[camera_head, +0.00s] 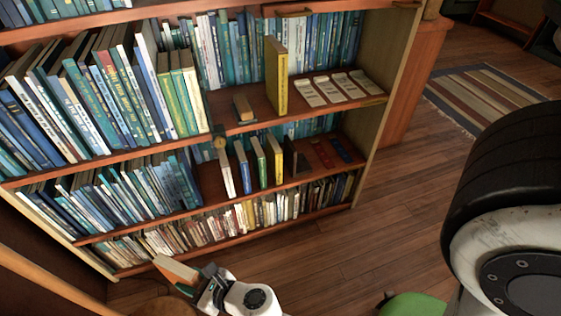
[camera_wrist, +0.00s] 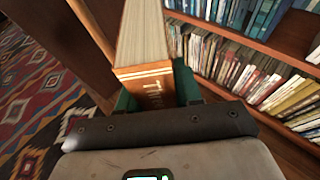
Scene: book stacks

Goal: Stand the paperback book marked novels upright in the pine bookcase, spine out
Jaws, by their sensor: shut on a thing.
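My gripper (camera_head: 203,283) is shut on an orange-brown book (camera_head: 177,270) low in front of the bookcase. In the wrist view the book (camera_wrist: 145,75) sits between the green fingers (camera_wrist: 155,90). Its lettered orange end faces my wrist and its pale page edges point away. The lettering is partly hidden, so I cannot read whether it says novels. The bookcase (camera_head: 392,85) is wooden, with several shelves of books. The held book is outside it, apart from the shelves.
The middle shelf holds a tall yellow book (camera_head: 276,75), a small brown book (camera_head: 243,107) and pale cards (camera_head: 330,88). The shelf below has spaced thin books (camera_head: 258,162) with gaps. A green round thing (camera_head: 412,304) is at the bottom.

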